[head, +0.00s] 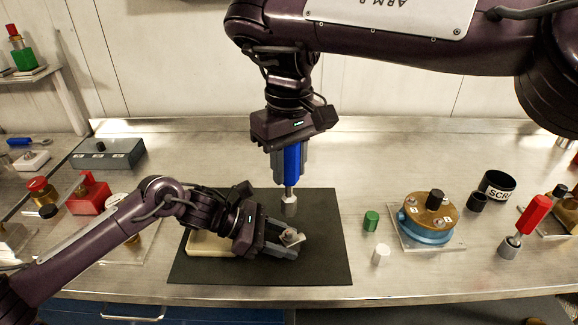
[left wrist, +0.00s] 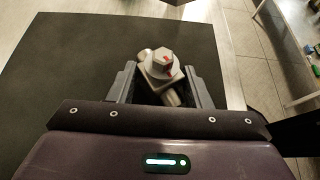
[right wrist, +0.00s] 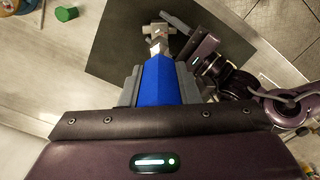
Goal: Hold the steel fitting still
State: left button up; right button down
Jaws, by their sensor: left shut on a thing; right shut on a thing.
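The steel fitting (head: 291,238) sits low over the dark mat (head: 318,265), between the fingers of my left gripper (head: 284,243). In the left wrist view the fitting (left wrist: 161,68) shows a hex head with a red mark, and the jaws (left wrist: 166,92) are shut on its body. My right gripper (head: 289,160) is shut on a blue-handled tool (head: 291,165) that points straight down. The tool's grey socket end (head: 289,204) is above and apart from the fitting. In the right wrist view the blue handle (right wrist: 158,82) fills the jaws.
A pale block (head: 205,245) lies on the mat behind my left gripper. To the right are a green cap (head: 371,220), a white cap (head: 381,254), a blue round housing (head: 428,222) and a red-handled tool (head: 530,220). Red parts (head: 88,192) and a grey box (head: 108,154) stand left.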

pick_arm(q)
jog(key=o, duration=1.5)
jog(key=shift+a, duration=0.1)
